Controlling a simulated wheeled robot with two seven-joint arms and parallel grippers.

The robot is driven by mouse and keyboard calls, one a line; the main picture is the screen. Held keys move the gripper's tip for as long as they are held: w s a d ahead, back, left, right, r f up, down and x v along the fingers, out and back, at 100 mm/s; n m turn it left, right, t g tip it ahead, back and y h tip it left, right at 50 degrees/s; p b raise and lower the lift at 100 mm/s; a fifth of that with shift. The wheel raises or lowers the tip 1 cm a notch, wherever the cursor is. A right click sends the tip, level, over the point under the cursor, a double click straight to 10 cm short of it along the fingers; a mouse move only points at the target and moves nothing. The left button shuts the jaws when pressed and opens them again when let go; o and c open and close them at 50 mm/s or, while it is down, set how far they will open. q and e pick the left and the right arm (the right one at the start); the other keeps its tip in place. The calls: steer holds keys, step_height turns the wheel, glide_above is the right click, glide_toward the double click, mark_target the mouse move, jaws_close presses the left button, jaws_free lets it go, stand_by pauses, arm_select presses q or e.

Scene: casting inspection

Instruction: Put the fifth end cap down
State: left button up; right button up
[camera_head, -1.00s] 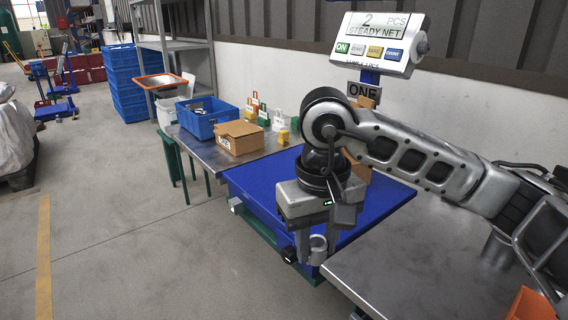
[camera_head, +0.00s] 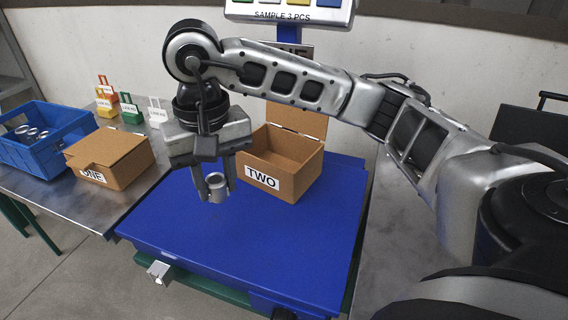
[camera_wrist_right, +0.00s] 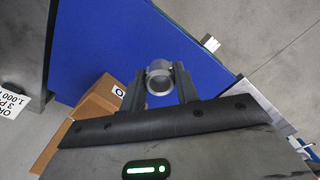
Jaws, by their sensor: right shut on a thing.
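My right gripper (camera_head: 217,187) is shut on a grey ring-shaped end cap (camera_head: 217,188), held above the blue scale platform (camera_head: 240,250). In the right wrist view the end cap (camera_wrist_right: 159,80) sits between the two fingertips, its round opening showing. An open cardboard box marked TWO (camera_head: 285,165) stands on the platform just right of and behind the gripper. I cannot see what is inside it. My left gripper is not in view.
Small coloured label holders (camera_head: 130,110) stand behind. The scale display (camera_head: 290,12) is above. The front of the platform is clear.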

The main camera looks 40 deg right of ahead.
steer(key=w+d+m, duration=0.3)
steer(key=d+m, duration=0.1)
steer(key=m, duration=0.9)
steer(key=m+b, duration=0.1)
steer(key=m, duration=2.6)
glide_above(282, 171)
steer(key=w+a, duration=0.3)
step_height(282, 171, down, 3)
steer(key=d+f+m, duration=0.3)
steer(key=d+m, duration=0.3)
steer(key=m, duration=0.7)
steer(key=f, duration=0.1)
steer(key=f+b, duration=0.1)
steer(key=f, duration=0.1)
steer(key=f+b, duration=0.1)
steer(key=f, duration=0.1)
steer(key=shift+w+d+f, duration=0.1)
steer(key=shift+w+f, duration=0.05)
steer(key=shift+w, duration=0.2)
steer(key=shift+f+b, duration=0.3)
step_height(282, 171, down, 3)
steer(key=shift+f+b, duration=0.15)
steer(key=shift+b, duration=0.35)
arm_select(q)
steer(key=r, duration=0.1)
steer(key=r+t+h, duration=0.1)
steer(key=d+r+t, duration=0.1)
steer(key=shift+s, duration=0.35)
